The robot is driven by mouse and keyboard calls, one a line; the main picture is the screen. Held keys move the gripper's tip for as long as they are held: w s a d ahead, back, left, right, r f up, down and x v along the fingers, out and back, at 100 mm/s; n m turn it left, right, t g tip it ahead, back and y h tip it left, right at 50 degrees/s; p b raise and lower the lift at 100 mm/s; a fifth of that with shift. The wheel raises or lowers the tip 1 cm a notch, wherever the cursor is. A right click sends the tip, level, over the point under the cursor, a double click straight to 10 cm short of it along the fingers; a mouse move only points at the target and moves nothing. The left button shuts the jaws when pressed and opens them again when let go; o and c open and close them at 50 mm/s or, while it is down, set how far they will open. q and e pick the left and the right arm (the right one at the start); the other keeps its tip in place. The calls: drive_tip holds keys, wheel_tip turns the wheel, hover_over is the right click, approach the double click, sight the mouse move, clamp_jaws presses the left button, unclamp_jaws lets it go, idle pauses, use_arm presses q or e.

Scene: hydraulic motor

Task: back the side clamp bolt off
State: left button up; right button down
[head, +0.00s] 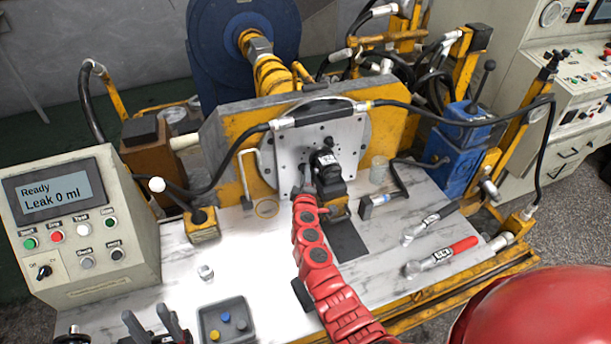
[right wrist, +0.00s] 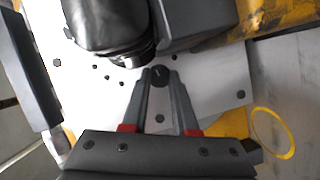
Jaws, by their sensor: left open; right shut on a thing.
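The black hydraulic motor (head: 331,182) sits against the grey mounting plate (head: 347,140) in the middle of the bench; its dark body (right wrist: 105,25) fills the top of the right wrist view. The side clamp bolt's round dark head (right wrist: 159,76) shows there against the plate. My right gripper (right wrist: 163,85) is shut on this bolt head, with a fingertip on each side. In the head view the right gripper (head: 307,180) is small beside the motor's left side, and the bolt is hidden. My left gripper (head: 150,322) is open and empty at the lower left.
A control box (head: 80,225) at left reads "Ready, Leak 0 ml". A grey tray (head: 204,324) holds coloured caps. A red-handled wrench (head: 445,254) and other tools lie right of the motor. A yellow ring (head: 256,209) lies left of it. A black hose arches over the plate.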

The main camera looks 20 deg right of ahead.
drive_tip(key=n+b, duration=0.2)
drive_tip(key=b, duration=0.2)
drive_tip(key=n+t+b, duration=0.1)
drive_tip(key=n+b, duration=0.1)
drive_tip(key=b, duration=0.2)
drive_tip(key=shift+f+n+t+h+b, duration=0.2)
drive_tip(key=shift+n+t+h+b, duration=0.1)
drive_tip(key=shift+h+b, duration=0.1)
drive_tip(key=c, duration=0.7)
unclamp_jaws()
drive_tip(key=b+v, duration=0.1)
drive_tip(key=v, duration=1.6)
drive_tip(key=shift+s+a+f, duration=0.1)
drive_tip(key=shift+s+a, duration=0.1)
